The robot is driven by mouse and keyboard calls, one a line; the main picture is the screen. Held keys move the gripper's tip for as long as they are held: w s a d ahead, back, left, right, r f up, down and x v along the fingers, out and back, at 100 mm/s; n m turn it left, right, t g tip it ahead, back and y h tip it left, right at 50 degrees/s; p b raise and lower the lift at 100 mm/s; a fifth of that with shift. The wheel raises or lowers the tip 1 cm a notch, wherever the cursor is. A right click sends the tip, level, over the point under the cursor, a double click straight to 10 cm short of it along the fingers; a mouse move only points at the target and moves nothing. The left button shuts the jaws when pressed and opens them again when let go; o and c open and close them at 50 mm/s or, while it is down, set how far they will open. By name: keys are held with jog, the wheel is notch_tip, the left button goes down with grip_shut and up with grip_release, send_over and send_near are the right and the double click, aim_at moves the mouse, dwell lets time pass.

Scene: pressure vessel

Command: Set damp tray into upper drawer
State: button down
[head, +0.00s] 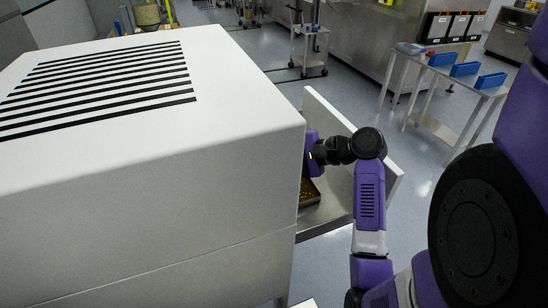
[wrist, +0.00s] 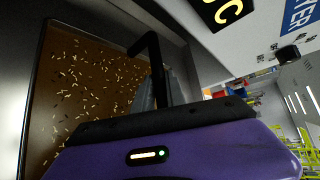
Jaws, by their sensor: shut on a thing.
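The damp tray (head: 309,192) is dark-rimmed with a brown bottom. In the head view only its corner shows, past the edge of the white cabinet and inside the pulled-out drawer (head: 338,205). In the wrist view the tray (wrist: 85,85) fills the left side, with many small pale grains scattered on its brown bottom. My gripper (head: 313,152) is beside the cabinet's right side, above the drawer, and partly hidden. I cannot tell whether the tray touches the drawer floor.
The white cabinet (head: 150,165) with black slots on top takes up the left and hides much of the drawer. The drawer's upright panel (head: 330,120) stands right of my gripper. A metal table (head: 440,75) with blue bins is farther right. Floor between is clear.

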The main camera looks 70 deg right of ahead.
jog(key=c, duration=1.4)
grip_release()
jog(key=shift+f, duration=0.1)
jog(key=shift+o, duration=0.2)
jog(key=shift+s+r+p, duration=0.45)
jog(key=shift+p, duration=0.1)
jog(key=p+v, duration=0.8)
jog(key=v, duration=0.3)
jog(key=shift+p, duration=0.3)
jog(key=shift+f, duration=0.15)
